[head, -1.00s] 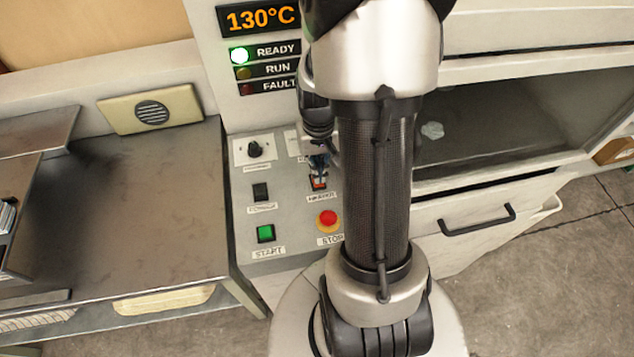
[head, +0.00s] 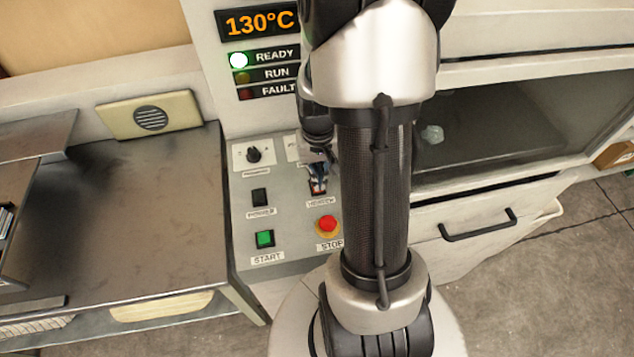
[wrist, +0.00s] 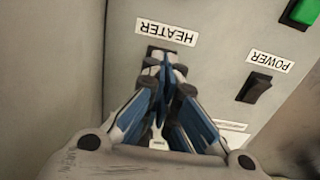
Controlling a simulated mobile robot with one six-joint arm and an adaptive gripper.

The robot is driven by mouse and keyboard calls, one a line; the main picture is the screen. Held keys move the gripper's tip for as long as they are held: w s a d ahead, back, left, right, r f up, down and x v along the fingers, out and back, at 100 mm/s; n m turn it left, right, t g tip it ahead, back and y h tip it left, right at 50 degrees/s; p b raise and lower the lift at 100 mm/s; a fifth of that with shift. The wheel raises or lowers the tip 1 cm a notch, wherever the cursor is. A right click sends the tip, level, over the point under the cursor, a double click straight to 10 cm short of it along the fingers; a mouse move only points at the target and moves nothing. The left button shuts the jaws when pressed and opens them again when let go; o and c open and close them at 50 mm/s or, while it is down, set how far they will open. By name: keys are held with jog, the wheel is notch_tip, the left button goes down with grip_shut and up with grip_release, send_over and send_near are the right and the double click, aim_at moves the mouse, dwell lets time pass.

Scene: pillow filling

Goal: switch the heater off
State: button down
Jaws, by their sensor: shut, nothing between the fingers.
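The heater switch (head: 318,187) is a rocker on the grey control panel, above its HEATER label and the red stop button. A reddish part of it shows beside my fingertips in the head view. My gripper (head: 318,172) is shut and empty, with its tips at the switch. In the wrist view my gripper (wrist: 163,68) covers most of the switch, just by the HEATER label (wrist: 166,33). Whether the tips touch the rocker, and which way it is tipped, I cannot tell.
The black power switch (head: 260,197), green start button (head: 265,239), red stop button (head: 327,224) and a knob (head: 254,154) are close by on the panel. The display (head: 258,21) reads 130°C and the READY lamp (head: 239,60) is lit. A metal bench (head: 150,200) is left.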

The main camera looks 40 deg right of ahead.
jog(key=shift+f+b, duration=0.85)
jog(key=shift+f, duration=0.35)
dwell(0.9)
jog(key=shift+r, duration=0.15)
notch_tip(320, 180, up, 7)
jog(key=p, duration=0.6)
dwell(0.6)
